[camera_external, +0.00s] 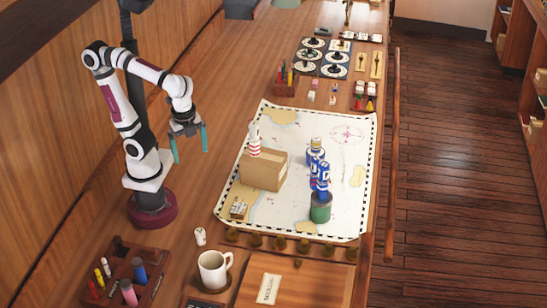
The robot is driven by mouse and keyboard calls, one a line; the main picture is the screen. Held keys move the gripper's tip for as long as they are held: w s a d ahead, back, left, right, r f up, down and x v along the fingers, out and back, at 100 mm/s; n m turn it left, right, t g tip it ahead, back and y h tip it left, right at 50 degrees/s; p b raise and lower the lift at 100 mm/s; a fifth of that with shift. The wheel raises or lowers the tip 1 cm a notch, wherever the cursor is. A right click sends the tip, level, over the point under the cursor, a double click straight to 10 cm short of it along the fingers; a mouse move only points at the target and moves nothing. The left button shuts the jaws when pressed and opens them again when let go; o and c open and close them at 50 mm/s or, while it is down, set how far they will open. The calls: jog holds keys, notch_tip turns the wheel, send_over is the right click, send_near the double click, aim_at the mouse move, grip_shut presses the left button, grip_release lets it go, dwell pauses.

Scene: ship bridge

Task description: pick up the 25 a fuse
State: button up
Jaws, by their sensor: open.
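My gripper (190,149) hangs above the wooden counter, left of the chart. Its two teal fingers are apart with nothing between them. I cannot tell which thing is the 25 A fuse, as no rating is readable at this size. Several small coloured pieces, pink (315,84) and white among them, lie on the counter beyond the chart. A wooden holder (148,290) at the front left carries several coloured cylinders, far from my gripper. A small white piece (200,236) stands alone near the mug.
The chart (345,200) bears a cardboard box (263,171), a red-and-white striped piece (254,140) and a blue-and-white figure (319,172) on a green base. A white mug (212,269) stands in front. Round dials (311,55) lie behind. The counter between my gripper and the chart is clear.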

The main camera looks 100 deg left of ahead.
jog(key=s+a+f+n, duration=0.3)
jog(key=f+n, duration=0.1)
jog(key=shift+s+a+f+y, duration=0.2)
jog(key=shift+s+a+y, duration=0.1)
jog(key=shift+s+a, duration=0.05)
jog(key=c, duration=0.4)
jog(key=shift+r, duration=0.1)
